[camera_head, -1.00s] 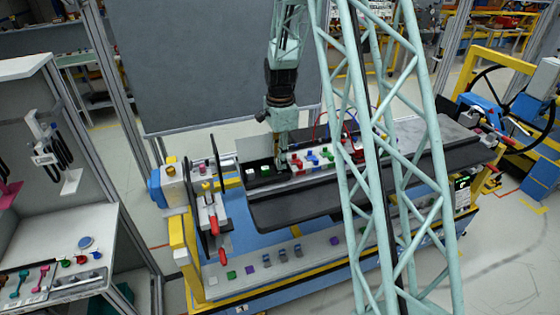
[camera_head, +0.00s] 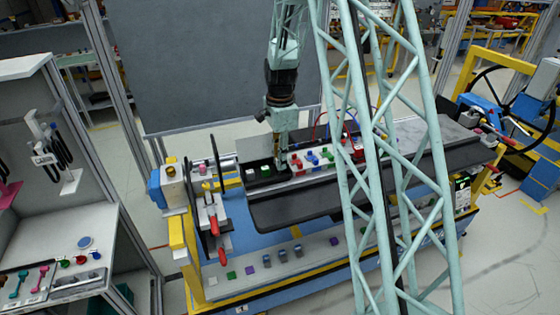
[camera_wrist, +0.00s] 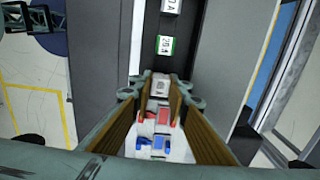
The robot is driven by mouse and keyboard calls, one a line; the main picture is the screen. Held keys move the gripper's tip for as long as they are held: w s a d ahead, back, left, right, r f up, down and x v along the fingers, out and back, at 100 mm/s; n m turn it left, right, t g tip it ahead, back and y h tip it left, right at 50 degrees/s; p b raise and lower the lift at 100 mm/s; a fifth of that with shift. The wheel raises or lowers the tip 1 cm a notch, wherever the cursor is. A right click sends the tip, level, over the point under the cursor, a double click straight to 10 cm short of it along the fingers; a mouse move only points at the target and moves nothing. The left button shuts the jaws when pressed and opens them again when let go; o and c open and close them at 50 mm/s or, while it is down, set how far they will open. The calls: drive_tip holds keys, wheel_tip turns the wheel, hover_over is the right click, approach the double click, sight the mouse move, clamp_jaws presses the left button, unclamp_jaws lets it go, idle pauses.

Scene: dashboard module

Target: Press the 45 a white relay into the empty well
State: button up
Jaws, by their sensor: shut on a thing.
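My gripper (camera_wrist: 160,88) points down over the dashboard module, and it also shows in the head view (camera_head: 280,155). It is shut on a small white relay (camera_wrist: 160,83), whose pale top shows between the fingertips. The label is too small to read. A dark channel (camera_wrist: 190,62) lies beside the fingertips, with a green-edged white relay (camera_wrist: 165,45) and another white relay (camera_wrist: 171,6) seated in it. In the head view the seated green (camera_head: 265,170) and white (camera_head: 250,172) relays are left of my gripper. The empty well cannot be made out; the fingers and held relay hide part of the channel.
In the head view, red-handled clamps (camera_head: 212,222) stand left of the black panel (camera_head: 285,212). Several small parts line the front ledge (camera_head: 305,258).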

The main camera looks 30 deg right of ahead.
drive_tip(key=shift+f+b, duration=0.6)
drive_tip(key=shift+f, duration=0.35)
idle(0.4)
drive_tip(key=shift+r, duration=0.7)
drive_tip(key=shift+f+b, duration=0.5)
drive_tip(key=shift+f, duration=0.2)
idle(3.0)
drive_tip(key=o, duration=0.9)
drive_tip(key=shift+c, duration=0.2)
drive_tip(key=shift+r, duration=0.2)
drive_tip(key=shift+r, duration=3.8)
